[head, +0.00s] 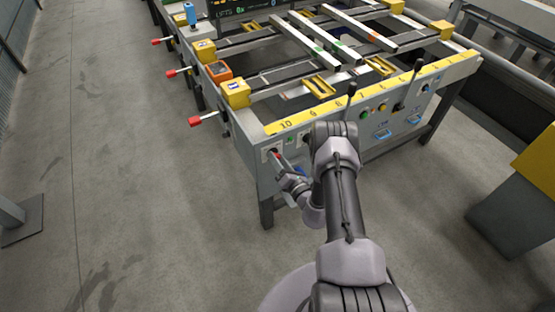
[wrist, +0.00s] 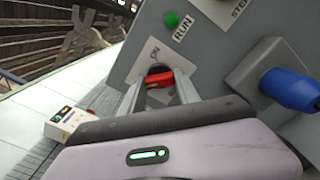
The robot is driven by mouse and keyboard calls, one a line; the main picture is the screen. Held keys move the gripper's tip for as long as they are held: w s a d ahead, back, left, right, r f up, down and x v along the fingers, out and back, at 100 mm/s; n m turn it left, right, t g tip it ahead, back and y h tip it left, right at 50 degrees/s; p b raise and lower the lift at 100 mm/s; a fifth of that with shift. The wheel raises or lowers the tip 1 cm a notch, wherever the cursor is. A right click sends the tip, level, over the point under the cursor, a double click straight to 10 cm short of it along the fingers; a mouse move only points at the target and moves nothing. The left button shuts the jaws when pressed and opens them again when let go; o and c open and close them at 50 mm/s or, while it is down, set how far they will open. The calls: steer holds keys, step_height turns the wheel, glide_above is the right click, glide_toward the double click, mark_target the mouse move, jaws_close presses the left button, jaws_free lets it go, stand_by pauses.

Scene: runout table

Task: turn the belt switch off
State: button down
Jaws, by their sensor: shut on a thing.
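The belt switch (wrist: 160,79) is a red handle on a grey panel, under a white label that seems to read "ON". In the wrist view my gripper (wrist: 160,91) has one finger on each side of the red handle and is shut on it. In the head view my gripper (head: 281,162) is at the left end of the table's front panel, and the red switch (head: 276,152) shows small at its tip. The fingers partly hide the handle's lower part, so its exact angle is hard to tell.
A green RUN lamp (wrist: 171,20) and a blue plug (wrist: 290,88) are on the panel close to my gripper. The runout table (head: 300,122) carries a yellow scale strip, metal bars and red-tipped levers (head: 196,121). The floor on the left (head: 110,180) is clear.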

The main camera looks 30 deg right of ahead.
steer(key=c, duration=0.9)
jaws_free()
steer(key=s+p, duration=0.1)
steer(key=s, duration=0.4)
steer(key=s+p, duration=0.2)
steer(key=s, duration=0.4)
steer(key=s+p, duration=0.2)
steer(key=s, duration=0.4)
steer(key=shift+s+d, duration=0.2)
steer(key=shift+d, duration=0.1)
